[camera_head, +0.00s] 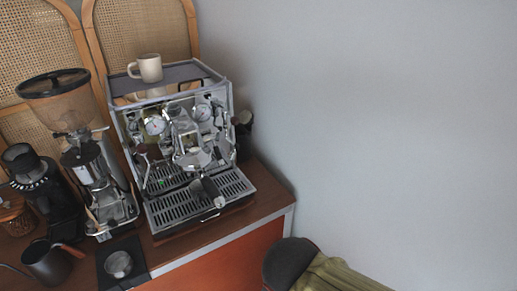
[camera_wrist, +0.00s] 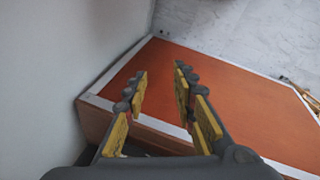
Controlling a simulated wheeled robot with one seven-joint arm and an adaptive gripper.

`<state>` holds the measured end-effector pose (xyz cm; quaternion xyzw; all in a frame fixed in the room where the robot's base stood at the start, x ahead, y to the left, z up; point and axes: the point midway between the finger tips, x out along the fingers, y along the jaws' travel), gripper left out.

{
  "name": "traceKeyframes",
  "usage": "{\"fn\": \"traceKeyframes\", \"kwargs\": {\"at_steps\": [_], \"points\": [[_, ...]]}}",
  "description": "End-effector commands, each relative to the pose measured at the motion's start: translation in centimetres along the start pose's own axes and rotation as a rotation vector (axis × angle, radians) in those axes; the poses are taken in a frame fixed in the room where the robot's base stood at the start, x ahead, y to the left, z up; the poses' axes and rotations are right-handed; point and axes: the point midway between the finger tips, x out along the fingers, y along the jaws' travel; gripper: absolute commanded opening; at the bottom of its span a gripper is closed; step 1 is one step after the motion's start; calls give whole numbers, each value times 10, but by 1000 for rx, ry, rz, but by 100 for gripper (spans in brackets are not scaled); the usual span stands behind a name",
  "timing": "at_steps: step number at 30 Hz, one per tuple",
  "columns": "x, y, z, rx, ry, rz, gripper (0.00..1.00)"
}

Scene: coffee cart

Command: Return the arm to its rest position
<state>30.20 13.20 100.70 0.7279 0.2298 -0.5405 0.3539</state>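My gripper (camera_wrist: 160,78) shows in the wrist view, with two dark fingers and yellow pads. The fingers are apart and nothing is between them. Beyond them is an orange-brown panel (camera_wrist: 225,85) with white edges. The gripper cannot be made out in the head view, so its place relative to the things on the cart is hard to tell. The head view shows the espresso machine (camera_head: 162,204) on the brown cart top (camera_head: 268,195). A dark-handled portafilter (camera_head: 211,187) is at the machine's front. A pale mug (camera_head: 150,67) stands upright on top of the machine.
A grinder (camera_head: 62,108) with a clear hopper stands left of the machine. A dark jug (camera_head: 46,262) and a small metal cup on a black mat (camera_head: 134,250) are at the lower left. The grey wall (camera_head: 390,120) is bare.

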Motion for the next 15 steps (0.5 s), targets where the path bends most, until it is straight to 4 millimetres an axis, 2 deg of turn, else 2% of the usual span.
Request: {"fn": "traceKeyframes", "kwargs": {"at_steps": [1, 6, 15], "points": [[-9, 8, 9, 122, 18, -25, 27], [-33, 26, 31, 447, 84, -88, 27], [-72, 83, 72, 781, 185, -15, 27]]}}
